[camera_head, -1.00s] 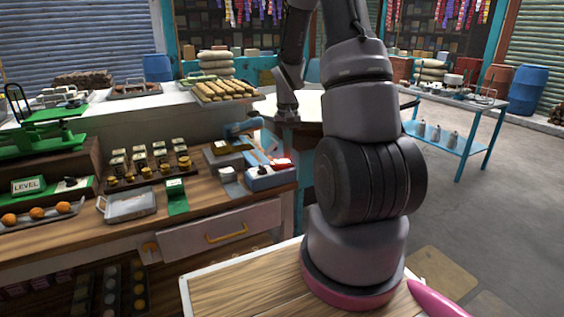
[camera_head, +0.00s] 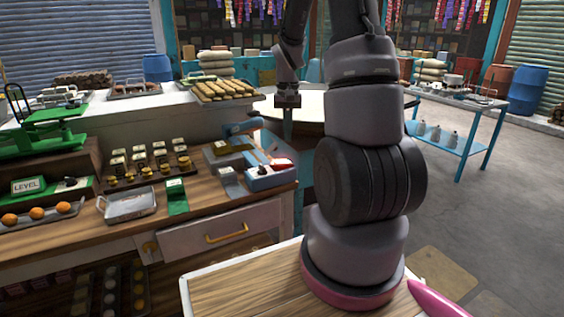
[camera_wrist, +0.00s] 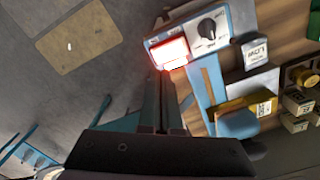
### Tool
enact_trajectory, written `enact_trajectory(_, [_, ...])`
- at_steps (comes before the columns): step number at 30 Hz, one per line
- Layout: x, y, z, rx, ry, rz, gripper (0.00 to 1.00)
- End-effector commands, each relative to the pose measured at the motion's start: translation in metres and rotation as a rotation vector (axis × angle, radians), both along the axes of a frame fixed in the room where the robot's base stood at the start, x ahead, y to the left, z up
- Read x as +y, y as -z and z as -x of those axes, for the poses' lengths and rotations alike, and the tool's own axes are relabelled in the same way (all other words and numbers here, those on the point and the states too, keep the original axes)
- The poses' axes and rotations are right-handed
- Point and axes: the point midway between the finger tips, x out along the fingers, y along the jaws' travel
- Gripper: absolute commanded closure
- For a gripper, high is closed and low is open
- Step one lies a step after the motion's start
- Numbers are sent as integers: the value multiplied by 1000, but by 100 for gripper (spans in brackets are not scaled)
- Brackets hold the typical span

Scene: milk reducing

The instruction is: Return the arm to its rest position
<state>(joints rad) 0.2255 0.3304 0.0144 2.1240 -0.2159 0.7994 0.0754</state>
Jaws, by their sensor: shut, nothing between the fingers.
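My arm (camera_head: 365,110) rises from its pink-ringed base in the head view, and its far links hang down behind it. My gripper (camera_head: 288,104) hangs at the far left of the arm, in front of the round white table. In the wrist view my gripper (camera_wrist: 163,100) points toward a blue device, with its two fingers side by side and nothing between them. The device (camera_wrist: 195,45) has a lit red-and-white panel and a black knob. It also stands on the bench's right end in the head view (camera_head: 268,177). The gripper is apart from it.
The wooden bench (camera_head: 75,230) at left bears small labelled weights (camera_head: 140,160), a metal tray (camera_head: 130,205) and a green scale (camera_head: 40,130). A white counter (camera_head: 130,110) runs behind. A blue table (camera_head: 455,135) stands at right. The floor (camera_head: 510,200) there is open.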

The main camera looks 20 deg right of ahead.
Motion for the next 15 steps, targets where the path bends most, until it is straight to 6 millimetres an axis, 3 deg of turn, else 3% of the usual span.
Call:
enact_trajectory(10, [2, -5, 1, -8, -1, 0, 100])
enact_trajectory(15, [18, -45, 10, -76, -10, 0, 100])
